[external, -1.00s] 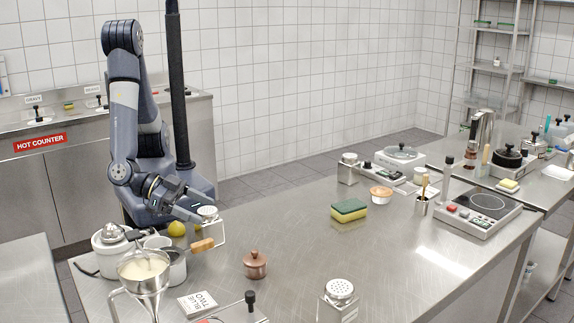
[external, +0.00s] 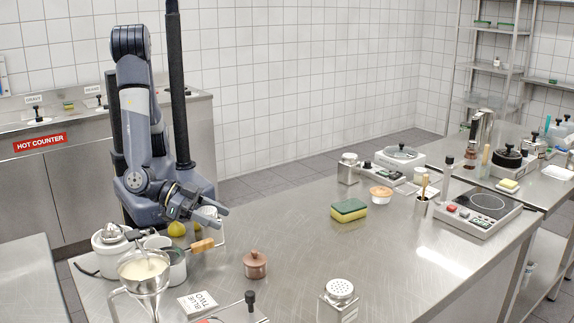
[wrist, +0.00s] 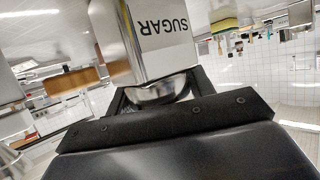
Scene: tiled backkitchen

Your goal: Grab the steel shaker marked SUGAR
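The steel shaker marked SUGAR (wrist: 163,45) fills the upper middle of the wrist view, its label upside down and its rounded steel lid close to my gripper. In the external view the shaker (external: 209,212) stands on the steel counter at the left, largely hidden by my gripper. My gripper (external: 224,219) is level at the shaker's upper part, its two fingers apart and reaching to the right, one on the far side and one on the near side. I cannot tell whether either finger touches it.
A copper pot (external: 255,265) and another shaker (external: 340,297) stand to the right. A sponge (external: 349,210) lies farther back. The middle of the counter is clear.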

